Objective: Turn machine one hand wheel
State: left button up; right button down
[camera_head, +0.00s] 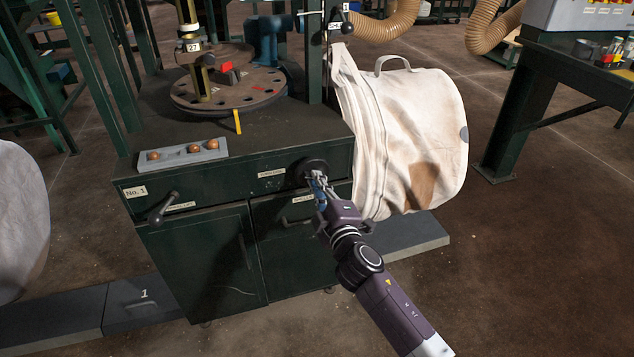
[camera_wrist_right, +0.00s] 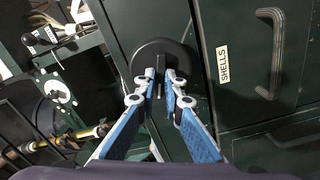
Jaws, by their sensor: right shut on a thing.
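The machine marked No. 1 (camera_head: 230,170) is a dark green cabinet with a round turntable on top. A small black round hand wheel (camera_head: 308,164) sits on its front near the right corner. My right gripper (camera_head: 317,178) reaches it from the front right. In the right wrist view the gripper's blue fingers (camera_wrist_right: 162,84) are shut on the thin bar at the middle of the hand wheel (camera_wrist_right: 149,49). The fingertips hide part of the hub. My left gripper is in neither view.
A crank handle (camera_head: 162,208) sticks out at the front left. A white bulk bag (camera_head: 400,135) hangs close at the right. A drawer handle (camera_wrist_right: 270,52) is beside the wheel. Open floor lies in front.

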jog(key=c, duration=2)
grip_release()
jog(key=shift+c, duration=0.2)
jog(key=v, duration=1.2)
